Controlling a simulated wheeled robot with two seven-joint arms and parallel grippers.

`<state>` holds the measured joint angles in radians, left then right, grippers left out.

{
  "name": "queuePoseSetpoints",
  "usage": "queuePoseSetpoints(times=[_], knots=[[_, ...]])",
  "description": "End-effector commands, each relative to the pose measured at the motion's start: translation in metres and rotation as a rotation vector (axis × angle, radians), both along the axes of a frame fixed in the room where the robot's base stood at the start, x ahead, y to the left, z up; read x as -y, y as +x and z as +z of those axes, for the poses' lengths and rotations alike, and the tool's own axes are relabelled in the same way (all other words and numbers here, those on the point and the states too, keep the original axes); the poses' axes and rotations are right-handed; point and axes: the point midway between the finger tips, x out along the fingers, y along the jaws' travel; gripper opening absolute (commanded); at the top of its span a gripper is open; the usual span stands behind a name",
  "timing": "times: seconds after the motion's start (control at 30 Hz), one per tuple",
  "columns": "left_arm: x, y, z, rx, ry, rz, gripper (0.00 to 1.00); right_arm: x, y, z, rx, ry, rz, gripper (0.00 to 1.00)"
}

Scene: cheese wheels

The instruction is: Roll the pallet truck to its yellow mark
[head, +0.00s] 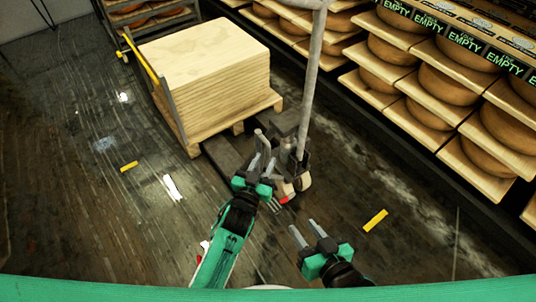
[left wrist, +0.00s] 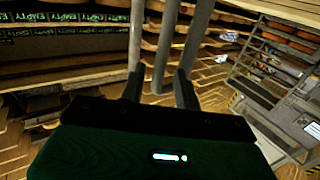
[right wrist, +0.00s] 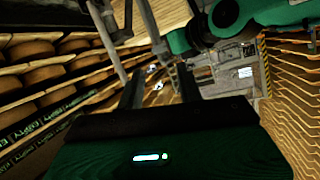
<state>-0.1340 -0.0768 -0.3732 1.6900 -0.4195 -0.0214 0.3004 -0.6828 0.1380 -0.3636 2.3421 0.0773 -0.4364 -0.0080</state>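The pallet truck (head: 286,158) stands right of centre in the head view, with its grey handle pole (head: 311,85) rising past the top edge. Its dark fork (head: 222,154) reaches toward a wooden pallet. One yellow mark (head: 375,220) lies on the floor to the right of the truck, another (head: 129,166) to the left. My left gripper (head: 262,154) is open in front of the truck's body. In the left wrist view a grey pole (left wrist: 166,45) shows between its fingers; contact cannot be told. My right gripper (head: 307,232) is open and empty, lower right of the truck.
A pallet (head: 262,105) carries a stack of pale boards (head: 205,55) behind the truck. Shelves of cheese wheels (head: 445,85) line the right side. A cart (head: 135,22) stands at the back left. The dark wet floor (head: 80,190) is mostly clear on the left.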

Motion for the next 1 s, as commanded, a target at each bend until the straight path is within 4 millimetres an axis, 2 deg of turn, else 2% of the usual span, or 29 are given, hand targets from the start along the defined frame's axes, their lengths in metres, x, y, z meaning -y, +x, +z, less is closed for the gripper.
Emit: queuePoseSetpoints(times=[0.1,0.3,0.67,0.83,1.0], knots=[[0.006,0.018,-0.001,0.001,0.002,0.0,0.32,-0.004,0.0,0.001,0.038,0.024,-0.001,0.36],[0.013,0.034,0.0,0.0,0.001,0.0,0.32,-0.005,0.005,0.009,0.094,0.046,-0.009,0.36],[0.014,0.037,0.0,-0.001,0.0,0.0,0.32,-0.005,0.006,0.011,0.109,0.053,-0.012,0.36],[0.014,0.037,0.0,-0.001,0.001,0.0,0.01,-0.005,0.006,0.011,0.108,0.052,-0.012,0.36],[0.014,0.037,0.0,-0.001,0.001,0.0,0.0,-0.005,0.006,0.011,0.108,0.053,-0.012,0.36]])
